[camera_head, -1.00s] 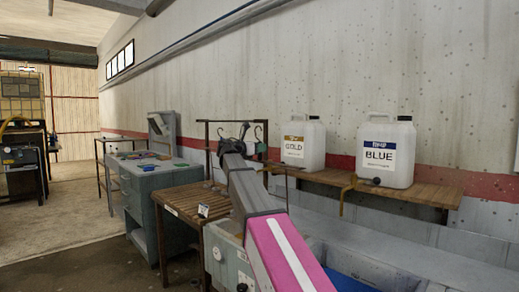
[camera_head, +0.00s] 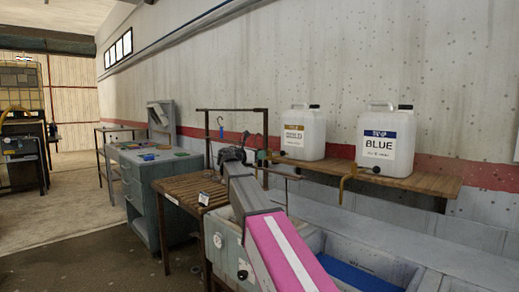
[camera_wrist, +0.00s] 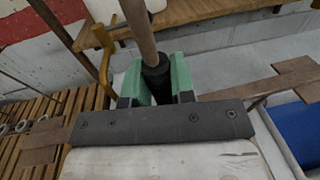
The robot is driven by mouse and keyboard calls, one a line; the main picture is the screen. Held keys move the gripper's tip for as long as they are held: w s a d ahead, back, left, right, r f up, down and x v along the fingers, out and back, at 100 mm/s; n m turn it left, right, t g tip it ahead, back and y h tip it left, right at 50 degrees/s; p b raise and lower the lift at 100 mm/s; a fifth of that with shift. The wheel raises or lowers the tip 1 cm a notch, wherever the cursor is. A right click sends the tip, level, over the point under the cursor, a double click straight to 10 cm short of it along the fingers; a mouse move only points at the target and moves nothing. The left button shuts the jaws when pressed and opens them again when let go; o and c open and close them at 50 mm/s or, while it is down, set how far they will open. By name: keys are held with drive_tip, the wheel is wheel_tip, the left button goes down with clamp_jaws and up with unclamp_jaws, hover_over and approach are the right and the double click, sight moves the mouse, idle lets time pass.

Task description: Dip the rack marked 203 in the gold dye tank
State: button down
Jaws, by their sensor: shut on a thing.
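My gripper (camera_wrist: 157,78) has green fingers shut on the black sleeve of a brown rod (camera_wrist: 140,30), which slants up out of the wrist view. In the head view my gripper (camera_head: 232,156) is small and dark, in front of the rail frame (camera_head: 233,109); what hangs from the rod is not visible. No 203 mark is legible. A white jug labelled gold (camera_head: 303,133) stands on the wall shelf, above the trough (camera_head: 395,268). Blue liquid (camera_head: 358,276) fills one trough compartment; gold liquid is not visible, and my arm covers part of the trough.
A jug labelled blue (camera_head: 386,141) stands right of the gold one on the wooden shelf (camera_head: 425,184). A slatted table (camera_head: 188,187) is left of the trough, with a grey cabinet (camera_head: 145,192) beyond. A blue hook (camera_head: 220,128) hangs from the rail frame. Floor is open at left.

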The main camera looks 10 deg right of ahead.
wheel_tip(320, 180, down, 10)
idle(0.7)
idle(6.8)
